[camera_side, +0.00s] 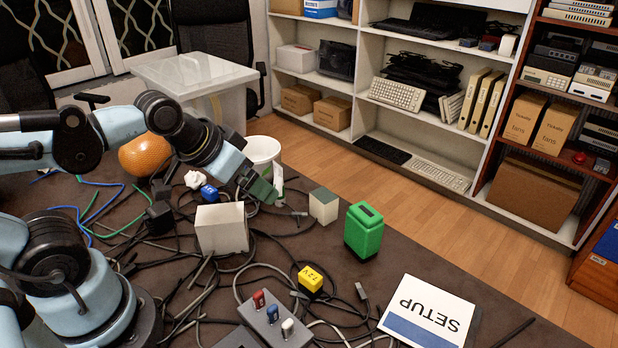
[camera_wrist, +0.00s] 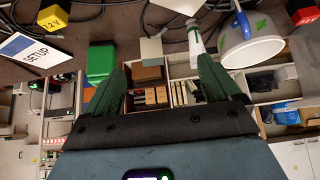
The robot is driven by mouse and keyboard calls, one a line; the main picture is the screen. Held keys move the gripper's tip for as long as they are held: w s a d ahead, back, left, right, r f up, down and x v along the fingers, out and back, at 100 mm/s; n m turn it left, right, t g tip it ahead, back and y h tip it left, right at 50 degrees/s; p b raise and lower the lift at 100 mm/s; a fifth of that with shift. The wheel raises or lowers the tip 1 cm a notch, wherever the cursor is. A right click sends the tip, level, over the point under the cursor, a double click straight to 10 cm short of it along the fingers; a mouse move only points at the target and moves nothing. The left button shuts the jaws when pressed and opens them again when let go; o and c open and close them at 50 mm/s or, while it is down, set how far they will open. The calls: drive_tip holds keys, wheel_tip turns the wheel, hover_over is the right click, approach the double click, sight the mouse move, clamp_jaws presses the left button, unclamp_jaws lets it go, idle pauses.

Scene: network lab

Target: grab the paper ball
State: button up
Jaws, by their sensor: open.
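My gripper (camera_side: 264,188) is to the right of the paper ball in the side view, near the white bucket. In the wrist view, its two green fingers (camera_wrist: 162,75) are spread wide apart with nothing held between them.
A white bucket (camera_side: 262,150), grey box (camera_side: 221,229), small beige box (camera_side: 324,206) and green box (camera_side: 364,231) stand around my gripper. The orange ball (camera_side: 145,154) is at left. Tangled cables cover much of the table. A SETUP sheet (camera_side: 428,312) lies at front right.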

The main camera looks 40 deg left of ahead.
drive_tip(key=n+g, duration=0.4)
drive_tip(key=g, duration=0.3)
hover_over(194, 172)
wheel_tip(194, 172, down, 2)
drive_tip(key=f, duration=0.6)
drive_tip(key=shift+w+d, duration=0.1)
drive_tip(key=shift+w, duration=0.15)
drive_tip(key=shift+s+a+f, duration=0.1)
drive_tip(key=shift+f, duration=1.2)
drive_tip(key=shift+s+a+f, duration=0.1)
drive_tip(key=shift+f, duration=1.2)
drive_tip(key=c, duration=1.2)
